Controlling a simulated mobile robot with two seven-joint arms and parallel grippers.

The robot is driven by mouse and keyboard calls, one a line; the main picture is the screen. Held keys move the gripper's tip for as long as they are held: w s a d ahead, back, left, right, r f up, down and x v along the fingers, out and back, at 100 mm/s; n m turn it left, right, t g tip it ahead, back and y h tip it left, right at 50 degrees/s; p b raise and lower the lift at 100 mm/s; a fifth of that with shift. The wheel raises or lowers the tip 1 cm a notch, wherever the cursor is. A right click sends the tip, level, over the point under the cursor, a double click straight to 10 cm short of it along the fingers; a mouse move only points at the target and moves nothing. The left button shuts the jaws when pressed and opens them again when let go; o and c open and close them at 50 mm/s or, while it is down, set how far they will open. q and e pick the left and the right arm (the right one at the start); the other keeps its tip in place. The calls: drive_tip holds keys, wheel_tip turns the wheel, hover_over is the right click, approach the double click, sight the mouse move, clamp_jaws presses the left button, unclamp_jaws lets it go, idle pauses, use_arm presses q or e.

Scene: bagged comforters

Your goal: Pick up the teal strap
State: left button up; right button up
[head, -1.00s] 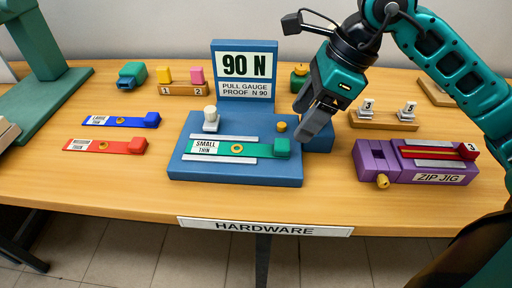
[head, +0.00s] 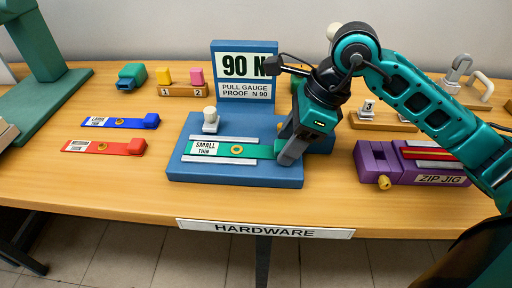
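The teal strap (head: 250,151) lies flat on the blue pull gauge base (head: 235,174), between two grey rails. It has a white "SMALL TWIN" label at its left end and a brass eyelet near its middle. Its right end block, seen earlier, is now hidden behind my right gripper (head: 286,156). The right gripper points down and left, with its fingers at that block. I cannot tell whether the fingers are closed on it. My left gripper is not in view.
A blue strap (head: 110,122) and a red strap (head: 95,146) lie to the left. The gauge's upright "90 N" sign (head: 245,90) stands behind the teal strap. A purple zip jig (head: 378,163) stands to the right. The table front is clear above the "HARDWARE" label.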

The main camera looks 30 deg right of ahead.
drive_tip(key=c, duration=0.9)
drive_tip(key=shift+r, duration=0.1)
